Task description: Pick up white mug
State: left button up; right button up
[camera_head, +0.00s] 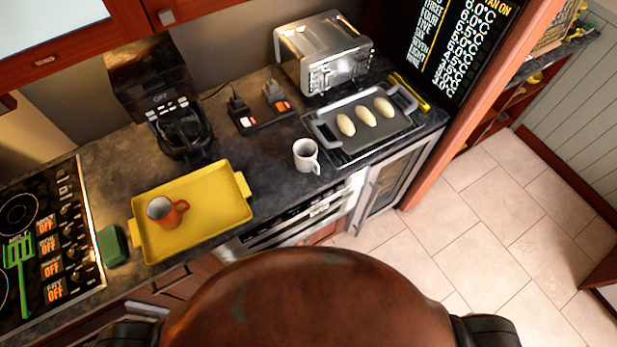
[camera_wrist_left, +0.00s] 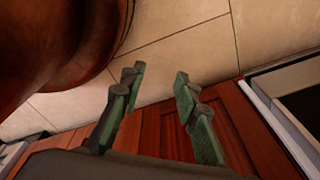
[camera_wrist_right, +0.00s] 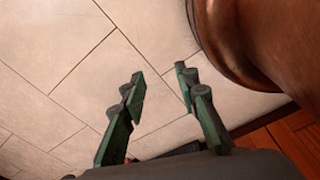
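The white mug (camera_head: 306,155) stands upright on the dark counter (camera_head: 262,172), between the yellow tray and the grey tray, with its handle toward the lower right. Neither gripper shows in the head view. My left gripper (camera_wrist_left: 158,75) is open and empty in the left wrist view, over the floor and a red-brown wooden cabinet front. My right gripper (camera_wrist_right: 159,78) is open and empty in the right wrist view, over the tiled floor. The mug is not in either wrist view.
A yellow tray (camera_head: 215,190) holds an orange mug (camera_head: 166,211). A grey tray (camera_head: 345,149) bears three pale oval pieces. A toaster (camera_head: 322,50), coffee maker (camera_head: 180,125), power strip (camera_head: 262,117), green sponge (camera_head: 112,245) and stove (camera_head: 48,240) share the counter. Tiled floor (camera_head: 480,220) is clear at right.

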aim_at(305, 150)
jog(key=k, duration=0.5)
jog(key=u, duration=0.85)
